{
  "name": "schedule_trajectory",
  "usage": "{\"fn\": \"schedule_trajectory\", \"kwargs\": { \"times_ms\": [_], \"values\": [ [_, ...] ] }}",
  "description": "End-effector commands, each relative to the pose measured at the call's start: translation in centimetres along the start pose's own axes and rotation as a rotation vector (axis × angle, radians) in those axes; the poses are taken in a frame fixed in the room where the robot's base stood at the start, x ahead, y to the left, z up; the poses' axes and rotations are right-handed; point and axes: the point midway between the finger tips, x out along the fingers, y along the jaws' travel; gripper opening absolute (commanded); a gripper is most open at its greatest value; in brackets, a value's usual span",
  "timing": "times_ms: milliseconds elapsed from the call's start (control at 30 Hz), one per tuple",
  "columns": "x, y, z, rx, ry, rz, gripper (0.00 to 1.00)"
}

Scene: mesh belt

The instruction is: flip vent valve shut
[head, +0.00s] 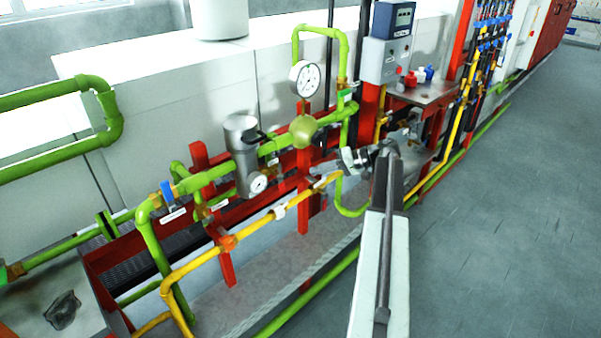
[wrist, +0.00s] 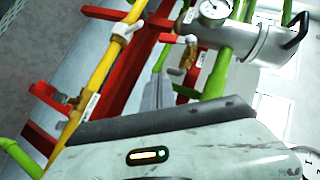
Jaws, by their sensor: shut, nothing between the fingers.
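My gripper (head: 340,162) is beside the pipework in the head view, near the right end of the yellow pipe (head: 250,228). Its shut fingers show as a grey shape in the wrist view (wrist: 158,92), with nothing between them. A small brass valve (wrist: 188,52) is beyond the fingertips in the wrist view, apart from them as far as I can tell. A white fitting (wrist: 125,30) sits on the yellow pipe, also seen in the head view (head: 279,210). A blue-handled valve (head: 167,192) is on the green pipe at left. I cannot tell which is the vent valve.
Green pipes carry a grey cylinder (head: 241,150) and a round gauge (head: 304,78). Red posts (head: 303,205) stand behind the yellow pipe. A meter box (head: 387,60) and small table (head: 428,92) are farther back. The grey floor (head: 500,220) at right is clear.

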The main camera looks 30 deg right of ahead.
Motion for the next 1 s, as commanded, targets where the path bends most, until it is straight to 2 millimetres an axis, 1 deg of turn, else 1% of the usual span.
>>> {"fn": "schedule_trajectory", "kwargs": {
  "times_ms": [33,100,200,300,400,1000],
  "values": [
    [-1.1,0.3,-0.1,0.001,0.001,0.001,0.00],
    [-2.4,0.7,-0.1,0.001,0.001,0.001,0.00],
    [-3.7,1.1,0.1,0.000,0.000,0.000,0.00],
    [-4.3,1.3,0.1,-0.001,-0.001,0.000,0.00],
    [-4.6,1.3,0.2,-0.001,-0.002,-0.001,0.00],
    [-4.4,1.3,0.2,-0.002,-0.004,-0.002,0.00]
  ]
}}
